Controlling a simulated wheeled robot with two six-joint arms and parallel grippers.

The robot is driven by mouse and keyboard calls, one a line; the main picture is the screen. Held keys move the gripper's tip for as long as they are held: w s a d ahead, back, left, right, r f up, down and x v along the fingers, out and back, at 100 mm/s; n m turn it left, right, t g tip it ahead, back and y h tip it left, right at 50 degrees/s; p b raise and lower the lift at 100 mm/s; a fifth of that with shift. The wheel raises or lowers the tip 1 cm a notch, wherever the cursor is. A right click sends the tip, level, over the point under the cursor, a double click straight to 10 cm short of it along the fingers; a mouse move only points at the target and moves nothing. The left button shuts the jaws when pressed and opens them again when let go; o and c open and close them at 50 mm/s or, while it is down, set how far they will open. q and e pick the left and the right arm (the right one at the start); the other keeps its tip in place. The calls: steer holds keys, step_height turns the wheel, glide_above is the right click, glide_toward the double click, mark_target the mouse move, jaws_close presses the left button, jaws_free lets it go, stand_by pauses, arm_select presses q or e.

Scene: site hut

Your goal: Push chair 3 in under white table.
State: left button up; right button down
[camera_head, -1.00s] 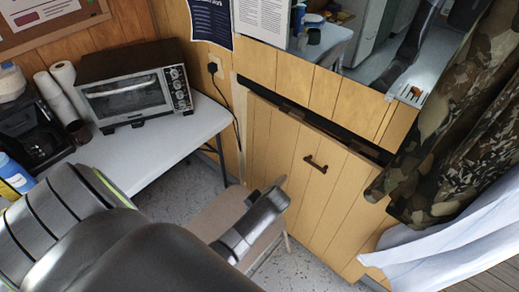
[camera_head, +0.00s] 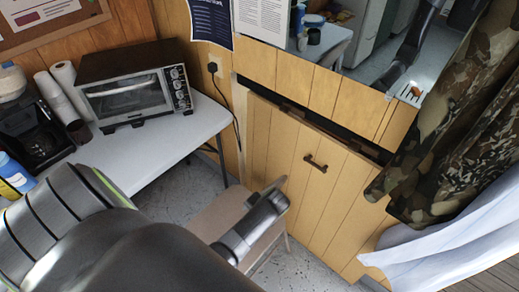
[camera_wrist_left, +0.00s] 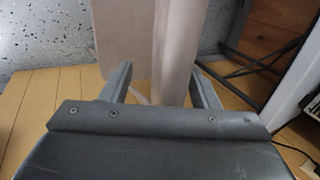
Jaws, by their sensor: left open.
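The chair (camera_head: 213,212), a plain beige-brown one, stands in front of the wooden panel wall, just right of the white table (camera_head: 158,153). The chair is partly hidden by my left arm. My left gripper (camera_head: 277,192) is over the chair's right part in the head view. In the left wrist view its two fingers (camera_wrist_left: 162,86) are open and apart, with a beige chair panel (camera_wrist_left: 176,45) beyond and between them. I cannot tell whether they touch it. No number shows on the chair.
A toaster oven (camera_head: 135,88), paper rolls (camera_head: 62,97) and a coffee maker (camera_head: 33,135) stand on the white table. A wooden door panel (camera_head: 300,190) is close behind the gripper. A camouflage cloth (camera_head: 450,130) hangs at right. Speckled floor shows between table and chair.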

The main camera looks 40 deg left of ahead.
arm_select(q)
steer(key=p+v, duration=1.2)
steer(key=v, duration=0.5)
steer(key=shift+w+r+p, duration=0.25)
steer(key=shift+r+p, duration=0.15)
steer(key=shift+r, duration=0.05)
